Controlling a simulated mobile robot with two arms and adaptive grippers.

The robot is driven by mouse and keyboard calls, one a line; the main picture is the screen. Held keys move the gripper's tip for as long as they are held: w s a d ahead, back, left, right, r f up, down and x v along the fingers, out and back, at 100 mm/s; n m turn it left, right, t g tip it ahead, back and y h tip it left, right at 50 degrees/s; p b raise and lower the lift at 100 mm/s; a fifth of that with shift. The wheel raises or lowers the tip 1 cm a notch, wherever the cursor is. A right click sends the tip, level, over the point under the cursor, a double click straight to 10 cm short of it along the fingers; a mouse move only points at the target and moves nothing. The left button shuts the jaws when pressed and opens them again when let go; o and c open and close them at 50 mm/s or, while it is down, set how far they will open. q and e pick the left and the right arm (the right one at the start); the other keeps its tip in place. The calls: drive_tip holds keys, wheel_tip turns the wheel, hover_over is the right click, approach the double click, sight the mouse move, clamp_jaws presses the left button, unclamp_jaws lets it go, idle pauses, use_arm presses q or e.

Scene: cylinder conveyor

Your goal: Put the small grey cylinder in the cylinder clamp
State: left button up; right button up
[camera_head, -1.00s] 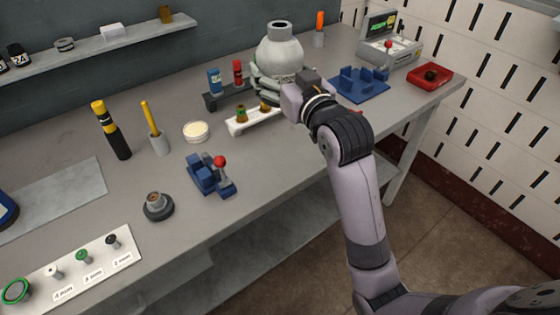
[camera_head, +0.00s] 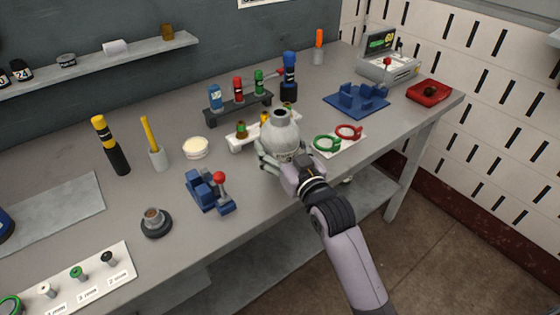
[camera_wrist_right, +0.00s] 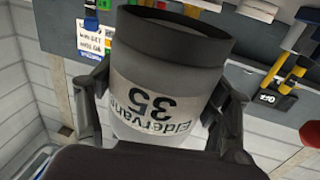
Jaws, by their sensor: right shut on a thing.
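The small grey cylinder (camera_head: 280,138), rounded with a narrow neck, is held upright in my right gripper (camera_head: 276,162). In the wrist view the cylinder (camera_wrist_right: 165,80) fills the middle, with a label and a dark neck. Fingers of my right gripper (camera_wrist_right: 160,110) press on both its sides. A blue clamp-like fixture (camera_head: 205,190) with a red-knobbed lever stands on the bench, left of and apart from the cylinder. I take it to be the cylinder clamp. My left gripper is not in view.
A white rack (camera_head: 238,145) is behind the gripper, partly hidden. Green (camera_head: 326,144) and red (camera_head: 348,131) rings lie to the right. A dark round base (camera_head: 156,223) stands left of the blue fixture.

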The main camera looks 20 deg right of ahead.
drive_tip(key=shift+f, duration=0.35)
wheel_tip(320, 180, down, 3)
drive_tip(key=shift+f+p, duration=0.2)
drive_tip(key=shift+p, duration=0.15)
drive_tip(key=shift+f, duration=0.25)
drive_tip(key=o, duration=2)
drive_tip(key=shift+f, duration=0.1)
drive_tip(key=shift+f+b, duration=0.2)
drive_tip(key=shift+b, duration=0.4)
drive_tip(key=s+b, duration=0.1)
drive_tip(key=s, duration=0.4)
drive_tip(key=s+d, duration=0.1)
drive_tip(key=s, duration=0.5)
drive_tip(key=s+d+b, duration=0.1)
drive_tip(key=s, duration=0.5)
drive_tip(key=shift+s+d+r+b, duration=0.1)
drive_tip(key=shift+s+d+b, duration=0.1)
drive_tip(key=shift+b, duration=0.15)
